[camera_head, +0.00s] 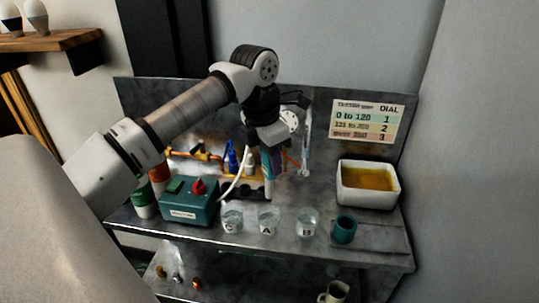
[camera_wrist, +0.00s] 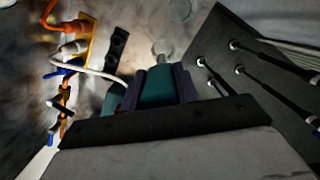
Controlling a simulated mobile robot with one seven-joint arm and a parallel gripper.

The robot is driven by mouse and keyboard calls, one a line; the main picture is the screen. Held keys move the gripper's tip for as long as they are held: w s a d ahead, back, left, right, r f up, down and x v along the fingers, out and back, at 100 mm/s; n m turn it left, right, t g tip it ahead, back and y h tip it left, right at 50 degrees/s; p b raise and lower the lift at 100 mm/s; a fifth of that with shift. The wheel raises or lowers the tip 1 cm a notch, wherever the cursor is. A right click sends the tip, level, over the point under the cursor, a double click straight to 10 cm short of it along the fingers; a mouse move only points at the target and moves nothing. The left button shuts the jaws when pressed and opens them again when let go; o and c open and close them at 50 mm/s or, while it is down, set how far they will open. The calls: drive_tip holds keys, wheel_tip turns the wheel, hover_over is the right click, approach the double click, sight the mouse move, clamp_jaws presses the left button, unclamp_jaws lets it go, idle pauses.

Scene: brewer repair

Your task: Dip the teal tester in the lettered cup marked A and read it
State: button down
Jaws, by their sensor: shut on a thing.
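My gripper (camera_head: 271,163) is shut on the teal tester, which also shows between the dark fingers in the wrist view (camera_wrist: 157,88). In the head view the tester points down, its lower end ending just above the rim of cup A in the picture. I cannot tell whether it is straight over the cup or behind it. Cup A (camera_head: 268,222) is a clear lettered cup, in the middle of a row on the metal bench. Cup C (camera_head: 231,220) is on its left and cup B (camera_head: 307,224) on its right. The tester's reading cannot be seen.
A teal round holder (camera_head: 343,231) stands right of the cups. A white basin of amber liquid (camera_head: 367,186) is at the back right. A teal box with a red knob (camera_head: 189,206) stands left. Pipes run behind. A dial chart (camera_head: 367,121) hangs on the back panel.

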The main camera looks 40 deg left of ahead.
sight(270, 192)
drive_tip(key=shift+f+b, duration=1.25)
drive_tip(key=shift+f, duration=1.1)
drive_tip(key=shift+f+b, duration=2.25)
drive_tip(key=shift+f, duration=0.55)
drive_tip(key=shift+r, duration=0.15)
drive_tip(key=shift+r+p, duration=2.4)
drive_tip(key=shift+r, duration=1.8)
